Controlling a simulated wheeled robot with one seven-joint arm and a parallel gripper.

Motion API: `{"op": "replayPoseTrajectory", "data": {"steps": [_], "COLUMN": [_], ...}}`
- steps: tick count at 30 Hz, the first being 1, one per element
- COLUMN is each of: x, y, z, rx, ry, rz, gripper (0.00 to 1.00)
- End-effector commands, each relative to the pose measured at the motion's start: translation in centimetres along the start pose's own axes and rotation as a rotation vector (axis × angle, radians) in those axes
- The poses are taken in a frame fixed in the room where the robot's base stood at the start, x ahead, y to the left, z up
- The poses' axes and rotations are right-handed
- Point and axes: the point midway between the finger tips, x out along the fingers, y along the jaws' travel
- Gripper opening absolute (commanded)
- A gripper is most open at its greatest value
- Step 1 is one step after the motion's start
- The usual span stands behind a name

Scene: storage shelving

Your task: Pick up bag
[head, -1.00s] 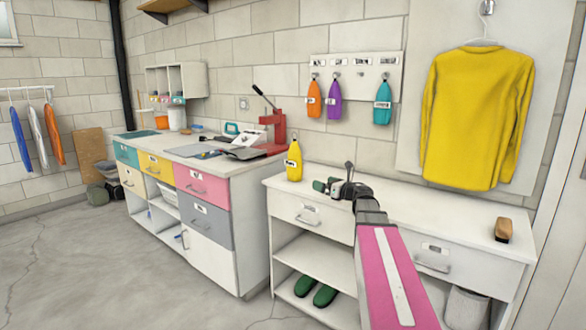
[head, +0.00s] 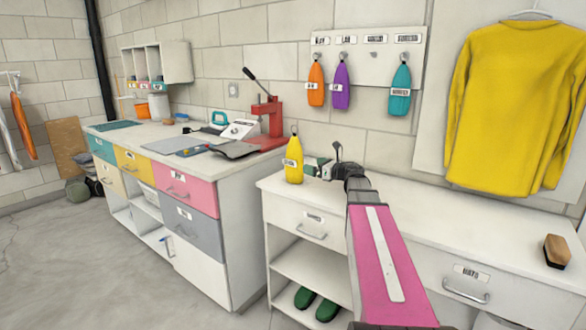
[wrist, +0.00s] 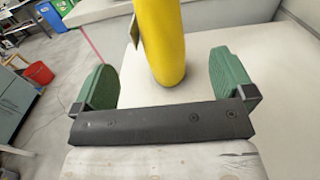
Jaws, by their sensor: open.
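A yellow bag (head: 293,163), slim and bottle-shaped with a white tag and a ring on top, stands upright on the white workbench (head: 420,218) near its left end. My gripper (head: 317,168) is just right of the bag, low over the bench top. In the wrist view the green fingers of my gripper (wrist: 165,80) are wide apart, with the yellow bag (wrist: 163,45) showing in the gap ahead. I cannot tell how far it reaches between them. Its top is out of the wrist view. Nothing is held.
Orange (head: 316,84), purple (head: 340,86) and teal (head: 400,91) bags hang from a white hook board (head: 378,44). A yellow shirt (head: 510,105) hangs at right. A brush (head: 557,251) lies on the bench. A red press (head: 268,122) stands on the left counter.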

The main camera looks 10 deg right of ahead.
Motion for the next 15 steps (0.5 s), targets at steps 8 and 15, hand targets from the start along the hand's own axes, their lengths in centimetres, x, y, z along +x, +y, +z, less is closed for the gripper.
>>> {"op": "replayPoseTrajectory", "data": {"steps": [8,15], "x": [4.0,5.6], "y": [-0.1,0.1], "z": [0.0,0.0], "rx": [0.001,0.001], "ry": [0.0,0.0], "rz": [0.002,0.001], "gripper": [1.0,1.0]}}
